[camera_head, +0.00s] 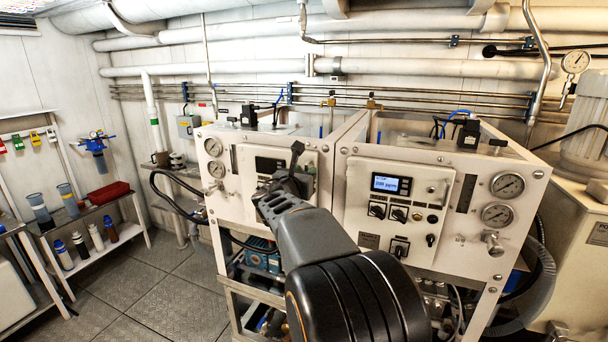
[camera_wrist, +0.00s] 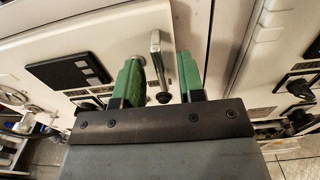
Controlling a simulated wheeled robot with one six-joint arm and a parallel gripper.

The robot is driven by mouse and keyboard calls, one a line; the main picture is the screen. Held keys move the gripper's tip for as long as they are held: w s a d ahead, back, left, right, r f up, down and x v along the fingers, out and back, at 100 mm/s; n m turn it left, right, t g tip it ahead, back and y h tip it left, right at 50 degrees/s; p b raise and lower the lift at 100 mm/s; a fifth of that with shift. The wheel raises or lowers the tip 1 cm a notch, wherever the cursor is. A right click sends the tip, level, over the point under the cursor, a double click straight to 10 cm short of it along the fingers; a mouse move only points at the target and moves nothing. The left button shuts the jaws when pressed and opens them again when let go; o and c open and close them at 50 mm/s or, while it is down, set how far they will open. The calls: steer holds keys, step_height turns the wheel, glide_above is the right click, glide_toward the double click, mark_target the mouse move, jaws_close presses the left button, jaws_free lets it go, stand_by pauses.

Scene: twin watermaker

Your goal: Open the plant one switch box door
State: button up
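The left unit's switch box door (camera_head: 246,163) is a pale panel with a dark display, and it looks closed. In the wrist view the same door (camera_wrist: 112,47) carries the dark display (camera_wrist: 68,72) at left and a metal bar handle (camera_wrist: 156,50) near its right edge. My gripper (camera_head: 287,175) is at the right part of this door and hides some of it in the head view. In the wrist view my gripper (camera_wrist: 161,78) is open, with a green finger on each side of the handle. The left finger is closer to the handle; whether they touch is unclear.
The right unit (camera_head: 385,150) stands close beside, with a lit display (camera_head: 390,184) and its own handle (camera_head: 445,193). Gauges (camera_head: 508,185) and knobs stick out from the fronts. A shelf with bottles (camera_head: 95,237) stands at left, with open floor (camera_head: 175,305) between.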

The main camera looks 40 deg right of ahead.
steer(key=shift+c, duration=0.4)
jaws_close()
